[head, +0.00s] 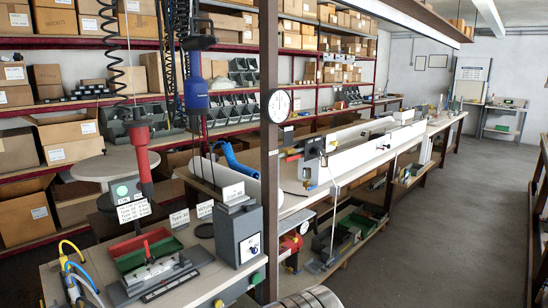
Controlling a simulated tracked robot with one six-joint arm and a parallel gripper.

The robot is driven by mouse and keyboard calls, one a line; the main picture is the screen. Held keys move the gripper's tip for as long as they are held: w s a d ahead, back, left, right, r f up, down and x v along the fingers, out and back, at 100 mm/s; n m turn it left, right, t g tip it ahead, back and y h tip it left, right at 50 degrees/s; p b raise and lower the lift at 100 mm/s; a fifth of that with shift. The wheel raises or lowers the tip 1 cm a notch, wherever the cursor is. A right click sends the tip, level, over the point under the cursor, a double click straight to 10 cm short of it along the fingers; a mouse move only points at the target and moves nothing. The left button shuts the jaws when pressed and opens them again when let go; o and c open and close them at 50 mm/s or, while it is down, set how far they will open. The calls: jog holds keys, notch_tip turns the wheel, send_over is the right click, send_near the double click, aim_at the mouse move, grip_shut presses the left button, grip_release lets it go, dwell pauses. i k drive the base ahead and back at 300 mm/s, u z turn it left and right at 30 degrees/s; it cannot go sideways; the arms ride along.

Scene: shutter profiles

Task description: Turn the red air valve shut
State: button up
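I cannot tell for sure which part is the red air valve. Another small red piece (292,158) is on the near end of the long white machine. They are too small to tell whether any is turned open or shut. My gripper is not in view.
A brown post (269,90) with a clock stands before the bench. A rounded metal part (312,298) shows at bottom centre. Open grey floor (430,240) lies to the right.

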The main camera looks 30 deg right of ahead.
aim_at(295, 156)
jog(key=z, duration=0.05)
jog(key=i, duration=1.2)
jog(key=z, duration=0.05)
